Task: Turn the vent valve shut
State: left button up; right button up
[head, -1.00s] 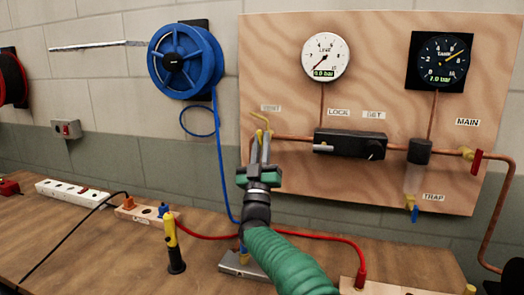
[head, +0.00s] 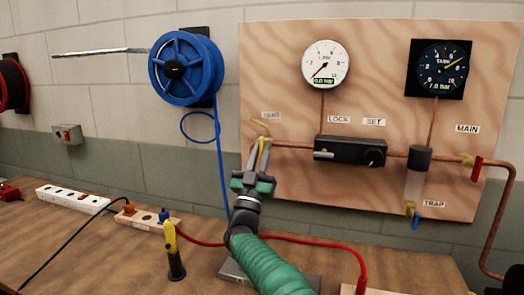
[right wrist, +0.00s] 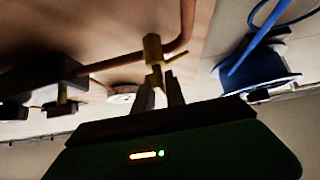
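The vent valve (head: 262,128) is a small brass and yellow fitting at the left end of the copper pipe, below the VENT label (head: 271,115). In the right wrist view the brass valve (right wrist: 153,50) stands just beyond the fingertips, its yellow lever pointing out to the right. My right gripper (head: 260,153) reaches up to the valve from below. In the right wrist view its two fingers (right wrist: 160,88) stand apart, with the brass end at or between their tips; contact is unclear. My left gripper is not in view.
The board carries a white LINE gauge (head: 325,64), a dark TANK gauge (head: 440,68), a black regulator (head: 350,151) and a red-handled main valve (head: 476,168). A blue hose reel (head: 185,66) hangs left. The bench (head: 120,250) holds power strips, cables and a yellow-black tool (head: 172,250).

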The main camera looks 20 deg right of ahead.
jog(key=shift+o, duration=1.3)
jog(key=shift+s+a+f, duration=0.2)
jog(key=shift+f, duration=0.15)
jog(key=s+a+f, duration=0.3)
jog(key=s+a, duration=0.5)
jog(key=s, duration=0.4)
jog(key=shift+s+a, duration=0.15)
jog(key=shift+a, duration=0.15)
